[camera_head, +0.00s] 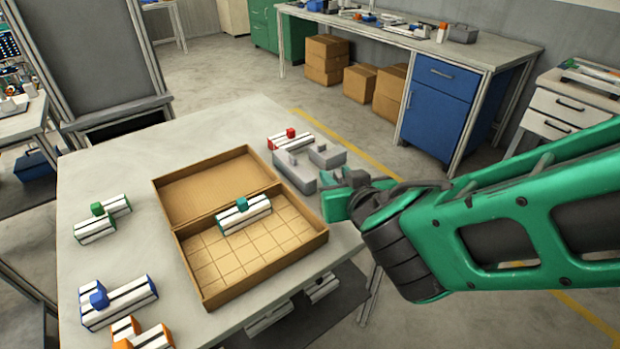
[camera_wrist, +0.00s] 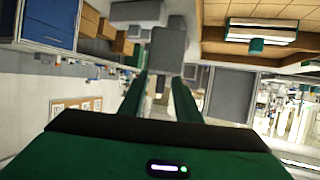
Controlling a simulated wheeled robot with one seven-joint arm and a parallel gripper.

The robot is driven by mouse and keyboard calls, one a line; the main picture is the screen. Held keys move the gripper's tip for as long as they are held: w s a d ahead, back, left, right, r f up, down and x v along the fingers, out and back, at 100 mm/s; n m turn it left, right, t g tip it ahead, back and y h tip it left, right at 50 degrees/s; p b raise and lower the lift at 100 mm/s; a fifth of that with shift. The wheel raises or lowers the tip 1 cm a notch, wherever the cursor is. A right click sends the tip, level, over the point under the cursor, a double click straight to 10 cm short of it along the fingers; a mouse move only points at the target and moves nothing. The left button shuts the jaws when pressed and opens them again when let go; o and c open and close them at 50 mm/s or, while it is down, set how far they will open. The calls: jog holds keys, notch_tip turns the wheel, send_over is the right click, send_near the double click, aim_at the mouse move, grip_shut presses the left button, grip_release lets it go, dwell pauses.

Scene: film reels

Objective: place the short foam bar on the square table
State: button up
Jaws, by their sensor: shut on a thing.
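My gripper (camera_head: 338,186) is at the right edge of the pale table (camera_head: 120,165), reaching in from the right. In the wrist view its two green fingers (camera_wrist: 160,98) are shut on a plain grey block (camera_wrist: 167,52), which looks like the short foam bar. In the head view, grey pieces (camera_head: 297,172) cluster just left of the fingertips, by the box's right corner. I cannot tell there which grey piece is held, or whether it touches the table. The pale table is the only large near tabletop; its exact shape is cut off by the frame.
An open cardboard box (camera_head: 165,190) with a gridded floor holds a striped teal-knobbed piece (camera_head: 243,213). Striped pieces with green (camera_head: 100,220), blue (camera_head: 118,303) and orange knobs stand left and front; a red-knobbed one (camera_head: 290,139) is behind the grey pieces. The table's back left is clear.

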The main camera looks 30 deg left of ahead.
jog(key=shift+w+d+f, duration=0.75)
jog(key=shift+w+f, duration=1.05)
jog(key=shift+f, duration=0.05)
jog(key=shift+w+d+f, duration=0.75)
jog(key=shift+w+f, duration=1.05)
jog(key=shift+w, duration=0.05)
jog(key=shift+w+d+f, duration=0.75)
jog(key=shift+w+f, duration=1.05)
jog(key=shift+f, duration=0.05)
jog(key=shift+f, duration=0.1)
jog(key=o, duration=1)
